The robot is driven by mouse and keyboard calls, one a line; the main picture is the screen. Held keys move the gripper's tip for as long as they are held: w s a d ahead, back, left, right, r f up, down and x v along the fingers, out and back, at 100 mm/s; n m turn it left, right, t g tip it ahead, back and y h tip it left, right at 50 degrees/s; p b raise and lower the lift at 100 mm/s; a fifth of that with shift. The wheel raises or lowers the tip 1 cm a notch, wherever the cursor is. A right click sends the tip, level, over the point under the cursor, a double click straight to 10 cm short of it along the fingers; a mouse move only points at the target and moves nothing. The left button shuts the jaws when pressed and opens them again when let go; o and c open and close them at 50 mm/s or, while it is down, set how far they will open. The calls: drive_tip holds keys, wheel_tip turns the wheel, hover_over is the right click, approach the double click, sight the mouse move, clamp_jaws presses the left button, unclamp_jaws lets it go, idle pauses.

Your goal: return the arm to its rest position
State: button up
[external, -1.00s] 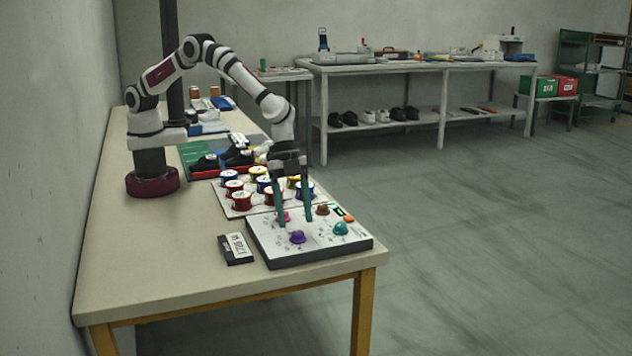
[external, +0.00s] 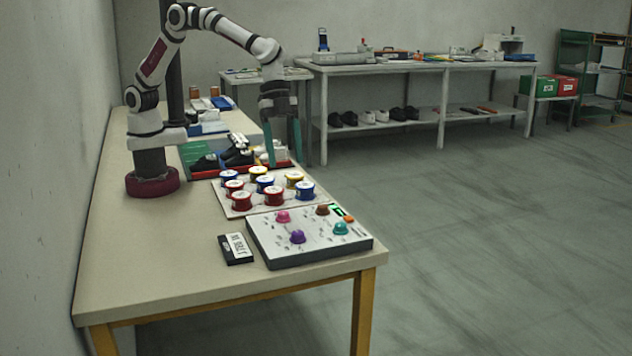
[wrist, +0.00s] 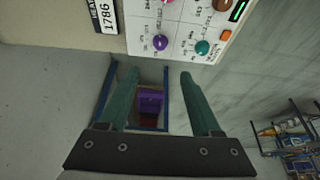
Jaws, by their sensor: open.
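My gripper (external: 284,150) is raised above the far side of the workbench (external: 150,260), its two green fingers pointing down, apart and empty. In the external view it hangs in front of the shoes and beyond the board of spools. In the wrist view my gripper (wrist: 155,85) shows both green fingers spread with nothing held between them. The control panel (external: 310,250) with pink, purple, brown and teal knobs lies at the near end of the bench, clear of the fingers. It also shows at the top of the wrist view (wrist: 180,15).
A board with several red, blue and yellow spools (external: 273,197) lies behind the panel. A black labelled box (external: 236,249) is left of the panel. Black shoes (external: 238,157) lie on a tray farther back. The near left of the bench is clear.

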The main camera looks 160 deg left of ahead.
drive_tip(key=s+d+r+m+g, duration=0.1)
drive_tip(key=s+d+r+m, duration=0.15)
drive_tip(key=s+d, duration=0.65)
drive_tip(key=s+d+r+m+g, duration=0.15)
drive_tip(key=s+d+r, duration=0.3)
drive_tip(key=d, duration=0.75)
drive_tip(key=s+d+f+m+g, duration=0.1)
drive_tip(key=s+d+f, duration=0.1)
drive_tip(key=s, duration=0.7)
drive_tip(key=s+d+f+m+g+y, duration=0.1)
drive_tip(key=s+d+f, duration=0.1)
drive_tip(key=s, duration=0.7)
drive_tip(key=shift+s+d+y, duration=0.25)
drive_tip(key=shift+d+y, duration=0.05)
drive_tip(key=shift+d, duration=0.3)
